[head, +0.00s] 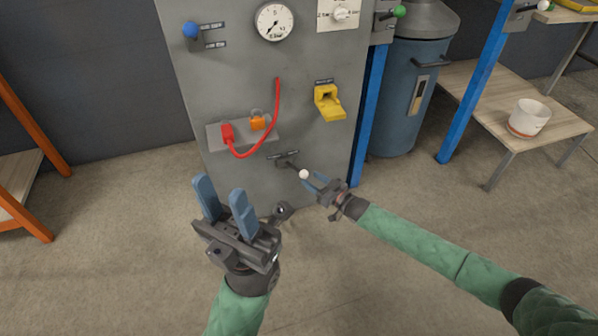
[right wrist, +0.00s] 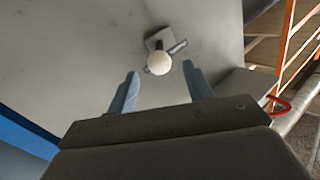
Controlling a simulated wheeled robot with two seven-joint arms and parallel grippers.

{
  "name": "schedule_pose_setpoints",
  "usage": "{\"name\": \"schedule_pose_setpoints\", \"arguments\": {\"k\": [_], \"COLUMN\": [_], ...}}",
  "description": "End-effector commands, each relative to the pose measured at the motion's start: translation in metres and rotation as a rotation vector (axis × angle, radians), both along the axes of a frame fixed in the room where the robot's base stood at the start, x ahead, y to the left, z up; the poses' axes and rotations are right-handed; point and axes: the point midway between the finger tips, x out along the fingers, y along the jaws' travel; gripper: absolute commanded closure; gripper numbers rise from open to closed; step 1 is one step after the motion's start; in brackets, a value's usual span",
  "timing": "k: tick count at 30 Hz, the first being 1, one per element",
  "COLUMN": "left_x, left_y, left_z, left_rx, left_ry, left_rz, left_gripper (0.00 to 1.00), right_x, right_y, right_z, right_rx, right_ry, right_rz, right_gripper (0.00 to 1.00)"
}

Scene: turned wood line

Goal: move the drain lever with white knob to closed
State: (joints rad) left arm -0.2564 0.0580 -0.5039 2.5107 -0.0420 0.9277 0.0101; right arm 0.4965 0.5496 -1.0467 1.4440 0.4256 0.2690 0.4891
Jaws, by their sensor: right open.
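The drain lever with its white knob (head: 304,174) sits low on the grey panel, below a small dark label. Its arm slants down and to the right from its mount. In the right wrist view the white knob (right wrist: 159,63) is just beyond the fingertips, roughly midway across the gap. My right gripper (head: 314,183) is open, its blue fingers close beside the knob; I cannot tell whether they touch it. My left gripper (head: 222,196) is open and empty, its blue fingers pointing up, in front of the panel and left of the lever.
A blue-knobbed lever (head: 191,30) and a gauge (head: 275,21) are higher up. A blue drum (head: 407,95) and a blue post (head: 371,110) stand right. The floor in front is clear.

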Motion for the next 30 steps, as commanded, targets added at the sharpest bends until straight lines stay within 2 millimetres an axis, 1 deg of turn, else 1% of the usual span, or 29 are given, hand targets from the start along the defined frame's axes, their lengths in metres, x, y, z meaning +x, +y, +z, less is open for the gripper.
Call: {"name": "schedule_pose_setpoints", "arguments": {"k": [6, 12, 18, 26, 27, 29, 30], "left_x": [0.001, 0.002, 0.002, 0.002, 0.002, 0.002, 0.002], "left_y": [-0.002, -0.004, -0.005, -0.005, -0.005, -0.005, -0.005], "left_z": [-0.011, -0.018, -0.021, -0.021, -0.021, -0.021, -0.021], "left_rx": [0.017, 0.030, 0.037, 0.039, 0.039, 0.039, 0.039], "left_ry": [0.006, 0.011, 0.014, 0.016, 0.016, 0.016, 0.016], "left_rz": [0.005, 0.009, 0.011, 0.011, 0.012, 0.011, 0.012], "left_gripper": [0.64, 0.64, 0.64, 0.64, 0.64, 0.64, 0.64], "right_x": [0.021, 0.039, 0.046, 0.047, 0.047, 0.047, 0.047], "right_y": [0.024, 0.043, 0.051, 0.052, 0.052, 0.052, 0.052], "right_z": [-0.002, -0.001, -0.001, 0.000, 0.000, 0.000, 0.000], "right_rx": [-0.001, -0.002, -0.003, -0.003, -0.003, -0.003, -0.003], "right_ry": [-0.002, -0.002, 0.000, 0.000, 0.000, 0.000, 0.000], "right_rz": [0.001, 0.000, -0.001, -0.001, -0.001, -0.001, -0.001], "right_gripper": [0.49, 0.49, 0.49, 0.49, 0.53, 0.65, 0.73]}}
